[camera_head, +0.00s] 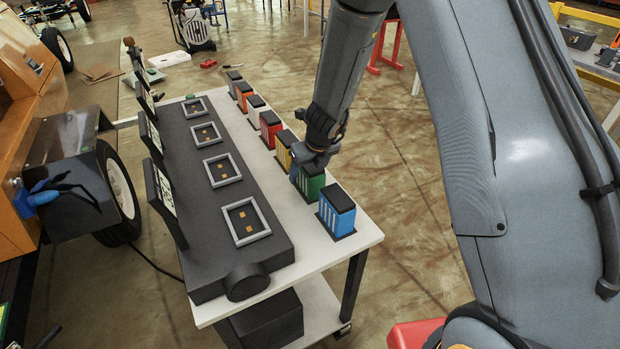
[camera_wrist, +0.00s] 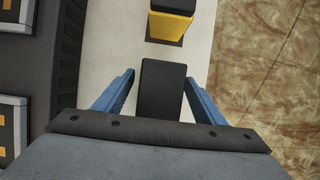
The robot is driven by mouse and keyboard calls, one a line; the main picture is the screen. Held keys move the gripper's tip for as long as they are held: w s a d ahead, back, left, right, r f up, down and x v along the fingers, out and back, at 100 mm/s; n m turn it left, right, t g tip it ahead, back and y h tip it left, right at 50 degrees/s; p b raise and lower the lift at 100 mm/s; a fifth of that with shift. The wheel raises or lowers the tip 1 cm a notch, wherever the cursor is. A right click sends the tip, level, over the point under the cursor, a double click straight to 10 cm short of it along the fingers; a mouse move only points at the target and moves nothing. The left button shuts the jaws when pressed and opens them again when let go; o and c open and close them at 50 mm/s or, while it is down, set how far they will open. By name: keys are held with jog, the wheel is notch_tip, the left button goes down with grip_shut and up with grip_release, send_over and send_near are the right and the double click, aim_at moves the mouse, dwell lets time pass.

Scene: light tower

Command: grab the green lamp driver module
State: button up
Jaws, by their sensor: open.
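The green lamp driver module (camera_head: 312,185) stands upright on the white table's right side, between a yellow module (camera_head: 284,150) and a blue module (camera_head: 337,213). My gripper (camera_head: 304,167) is right above it and partly hides its top. In the wrist view, my gripper (camera_wrist: 158,78) is open, with its blue fingers on either side of a dark module top (camera_wrist: 163,92). By its place next to the yellow module (camera_wrist: 171,24), this is the green one; its green sides are hidden there. I cannot tell whether the fingers touch it.
Red (camera_head: 270,126), white (camera_head: 256,107) and orange (camera_head: 243,94) modules continue the row farther back. A long black console (camera_head: 205,250) with several empty framed bays lies left of the row. The floor right of the white table (camera_head: 318,258) is clear.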

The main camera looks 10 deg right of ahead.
jog(key=shift+f, duration=0.25)
dwell(0.4)
jog(key=shift+c, duration=0.3)
jog(key=c, duration=1.5)
jog(key=shift+r, duration=0.2)
